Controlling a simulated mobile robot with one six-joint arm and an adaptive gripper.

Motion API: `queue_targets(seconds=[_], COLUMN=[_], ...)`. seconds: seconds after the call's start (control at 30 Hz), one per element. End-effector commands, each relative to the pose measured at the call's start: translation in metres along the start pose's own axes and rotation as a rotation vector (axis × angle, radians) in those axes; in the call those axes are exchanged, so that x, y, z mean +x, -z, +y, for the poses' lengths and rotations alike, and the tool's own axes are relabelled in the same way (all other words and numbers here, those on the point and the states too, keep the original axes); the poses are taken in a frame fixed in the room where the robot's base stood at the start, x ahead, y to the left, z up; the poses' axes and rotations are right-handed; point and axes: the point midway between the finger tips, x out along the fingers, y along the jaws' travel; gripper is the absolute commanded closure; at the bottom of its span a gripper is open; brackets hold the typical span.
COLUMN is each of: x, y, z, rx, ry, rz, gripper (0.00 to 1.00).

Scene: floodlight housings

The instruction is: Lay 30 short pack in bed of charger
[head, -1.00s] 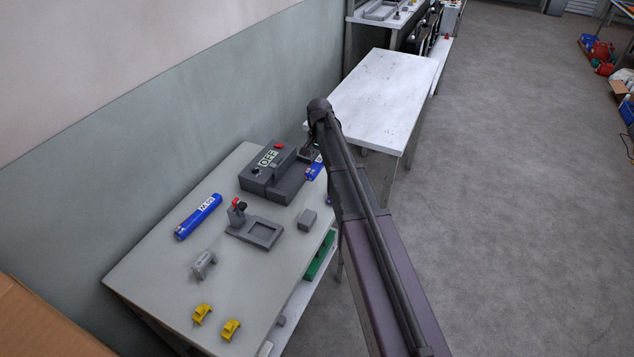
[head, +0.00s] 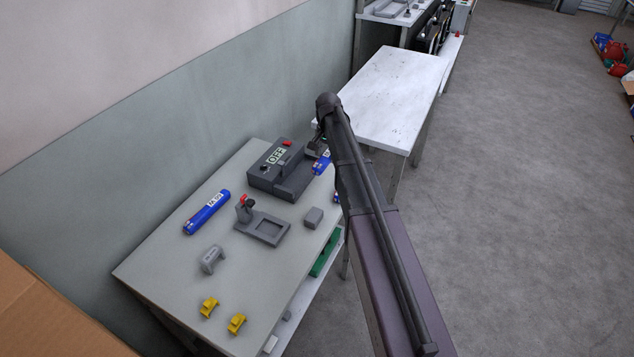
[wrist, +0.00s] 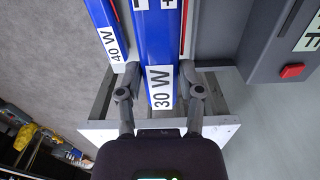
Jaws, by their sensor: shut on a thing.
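My gripper (wrist: 158,95) is shut on a blue pack labelled 30 W (wrist: 160,45), with a finger on each side near its labelled end. In the head view part of this pack (head: 321,164) shows beside my arm, at the right of the charger. The charger (head: 274,168) is a dark grey box with an OFF display and a red button; it also shows at the right of the wrist view (wrist: 270,55). Its bed is not clearly seen, and I cannot tell whether the pack touches it. A blue 40 W pack (wrist: 117,38) lies left of the held one.
Another long blue pack (head: 206,212) lies at the table's left. A grey fixture with a square recess (head: 268,230), a small grey block (head: 313,217), a grey clip (head: 212,259) and yellow pieces (head: 209,306) stand on the table (head: 165,275). A white table (head: 395,95) stands behind.

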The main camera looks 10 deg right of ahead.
Motion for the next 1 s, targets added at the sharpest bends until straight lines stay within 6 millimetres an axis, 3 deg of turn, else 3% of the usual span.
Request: queue_targets(seconds=[0.27,0.73,1.0], x=[-0.004,-0.035,-0.038], y=[-0.003,-0.038,-0.046], z=[-0.007,-0.079,-0.092], rx=[-0.003,-0.021,-0.022], ry=[0.000,0.000,0.000], rz=[0.000,0.000,0.000], gripper=[1.00,1.00,1.00])
